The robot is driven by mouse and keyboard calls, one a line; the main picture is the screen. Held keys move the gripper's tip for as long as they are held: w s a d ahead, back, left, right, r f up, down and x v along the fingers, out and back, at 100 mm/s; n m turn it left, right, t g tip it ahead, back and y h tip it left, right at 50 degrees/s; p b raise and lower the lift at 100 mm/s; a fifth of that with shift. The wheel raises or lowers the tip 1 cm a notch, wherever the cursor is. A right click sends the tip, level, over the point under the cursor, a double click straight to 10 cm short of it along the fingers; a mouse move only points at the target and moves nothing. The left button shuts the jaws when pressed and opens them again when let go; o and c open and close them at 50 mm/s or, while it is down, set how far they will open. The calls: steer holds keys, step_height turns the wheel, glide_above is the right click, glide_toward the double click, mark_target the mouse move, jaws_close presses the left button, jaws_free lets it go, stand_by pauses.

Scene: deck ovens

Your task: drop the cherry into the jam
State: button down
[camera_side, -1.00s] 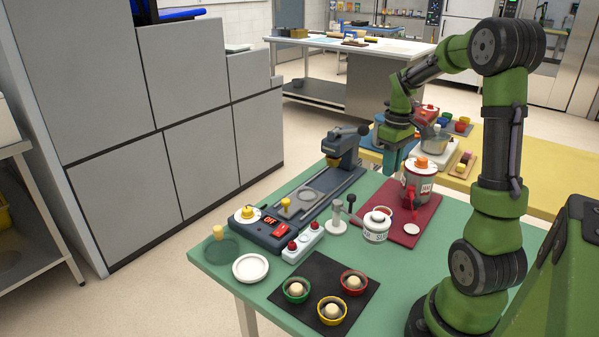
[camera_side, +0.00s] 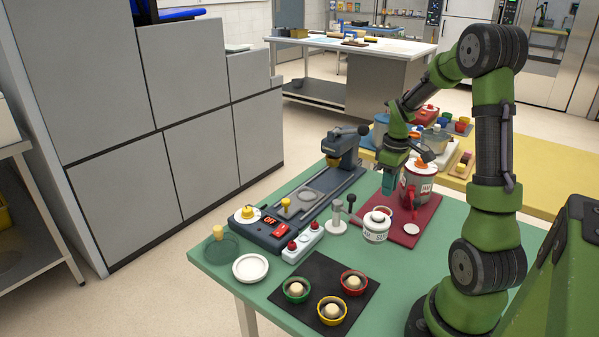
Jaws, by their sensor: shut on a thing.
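My gripper (camera_side: 389,184) points down with its teal fingers shut, just left of the grey container. The cherry is not distinguishable between the fingers at this size. The grey container (camera_side: 417,186) has a red handle, a pale label and orange on top, and stands on a dark red board (camera_side: 404,236). A white labelled jar (camera_side: 376,231) stands at the board's left edge, with a red-rimmed round thing (camera_side: 384,211) close behind it. Which vessel holds the jam cannot be told from here.
A dark rail machine (camera_side: 300,205) lies left of the gripper, with a small lever stand (camera_side: 338,222) beside it. Three coloured bowls sit on a black mat (camera_side: 317,270) in front. A white dish (camera_side: 250,267) lies at the left. A yellow table (camera_side: 540,185) with more items is behind.

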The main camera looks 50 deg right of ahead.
steer(key=c, duration=0.9)
jaws_free()
step_height(320, 180, up, 17)
steer(key=shift+f, duration=0.1)
